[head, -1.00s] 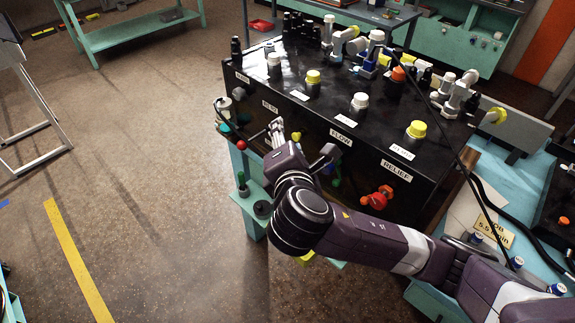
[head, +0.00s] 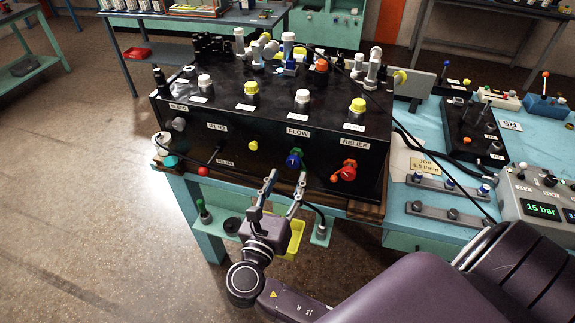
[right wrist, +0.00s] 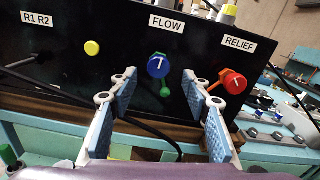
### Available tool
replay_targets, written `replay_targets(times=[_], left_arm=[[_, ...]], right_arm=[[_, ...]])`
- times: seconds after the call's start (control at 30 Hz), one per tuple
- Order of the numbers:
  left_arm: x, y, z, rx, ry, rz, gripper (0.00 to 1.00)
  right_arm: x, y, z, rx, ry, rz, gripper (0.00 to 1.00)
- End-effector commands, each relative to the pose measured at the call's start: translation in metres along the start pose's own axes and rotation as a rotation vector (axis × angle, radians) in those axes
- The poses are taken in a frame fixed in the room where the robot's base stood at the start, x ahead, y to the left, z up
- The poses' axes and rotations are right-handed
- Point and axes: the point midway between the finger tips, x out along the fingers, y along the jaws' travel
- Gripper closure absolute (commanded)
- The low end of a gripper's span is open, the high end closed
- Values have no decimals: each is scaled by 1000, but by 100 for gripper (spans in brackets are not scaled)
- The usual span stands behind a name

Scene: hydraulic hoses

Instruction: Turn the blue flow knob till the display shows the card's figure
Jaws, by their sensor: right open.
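The blue flow knob (head: 293,160) is on the front of the black box, below the FLOW label. It also shows in the right wrist view (right wrist: 158,65), its white pointer mark near upright. My right gripper (head: 286,184) is open and empty in front of and below the knob; in the right wrist view the knob lies between its fingers but beyond them, apart. The card (head: 428,164) reads 5.5 l/min. A display unit (head: 525,196) at the right edge shows 15 bar; its second screen is cut off. My left gripper is not in view.
A red relief knob (head: 347,172) is right of the blue one, and a green knob or lever (right wrist: 165,92) sits just below it. A yellow button (head: 253,145) is to the left. Dark hoses hang near the box. The floor at left is clear.

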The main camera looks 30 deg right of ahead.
Motion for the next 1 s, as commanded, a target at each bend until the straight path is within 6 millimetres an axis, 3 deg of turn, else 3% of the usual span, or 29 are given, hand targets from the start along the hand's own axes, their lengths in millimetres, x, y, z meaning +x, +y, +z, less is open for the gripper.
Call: replay_targets(times=[0.1, 0.3, 0.67, 1.0], left_arm=[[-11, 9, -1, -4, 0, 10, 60], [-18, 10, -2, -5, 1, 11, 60], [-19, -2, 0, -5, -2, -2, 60], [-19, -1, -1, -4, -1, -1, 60]], right_arm=[[21, 0, 4, -1, -3, 0, 56], [44, 0, 2, 1, -1, 2, 56], [50, 1, 0, 4, 1, 3, 56], [50, 1, 0, 4, 1, 3, 93]])
